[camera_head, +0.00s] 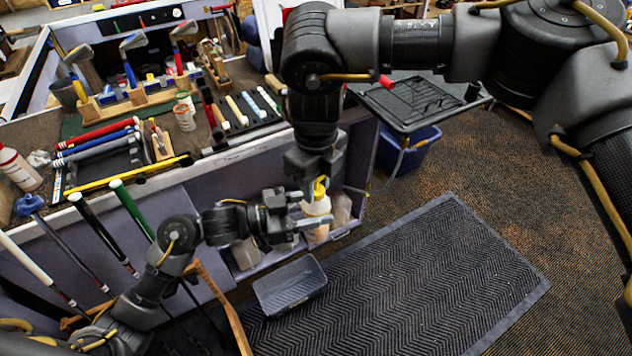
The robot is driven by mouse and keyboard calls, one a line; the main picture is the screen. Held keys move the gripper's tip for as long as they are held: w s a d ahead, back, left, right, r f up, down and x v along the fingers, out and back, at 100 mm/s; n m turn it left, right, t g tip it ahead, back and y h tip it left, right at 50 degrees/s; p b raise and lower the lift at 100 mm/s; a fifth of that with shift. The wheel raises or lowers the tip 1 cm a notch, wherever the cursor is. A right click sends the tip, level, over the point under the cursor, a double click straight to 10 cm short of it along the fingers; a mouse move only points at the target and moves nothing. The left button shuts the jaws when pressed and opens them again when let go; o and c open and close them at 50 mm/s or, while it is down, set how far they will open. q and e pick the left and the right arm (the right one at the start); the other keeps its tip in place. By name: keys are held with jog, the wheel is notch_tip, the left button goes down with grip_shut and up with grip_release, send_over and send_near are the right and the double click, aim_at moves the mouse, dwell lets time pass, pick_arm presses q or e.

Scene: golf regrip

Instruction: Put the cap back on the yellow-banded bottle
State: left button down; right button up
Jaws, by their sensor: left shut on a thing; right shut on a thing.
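A pale bottle (317,209) with a yellow-orange lower part is held upright in front of the bench. My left gripper (309,213) comes in from the left and is shut on the bottle's body. My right gripper (320,184) points down from above and is shut on a small yellow piece, which looks like the cap (320,190), at the bottle's top. The fingers partly hide the cap and the neck, so I cannot tell whether the cap is seated or just above the neck.
The bench (225,160) behind carries golf clubs, grips and a white-red bottle (18,168). A black tray (418,103) sits at right above a blue tub (408,152). Open floor lies right.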

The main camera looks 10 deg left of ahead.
jog(key=m, duration=0.5)
jog(key=shift+a+m, duration=0.1)
jog(key=shift+m, duration=0.2)
jog(key=m, duration=1.6)
jog(key=o, duration=1.1)
jog(key=shift+r, duration=2.2)
jog(key=shift+c, duration=0.4)
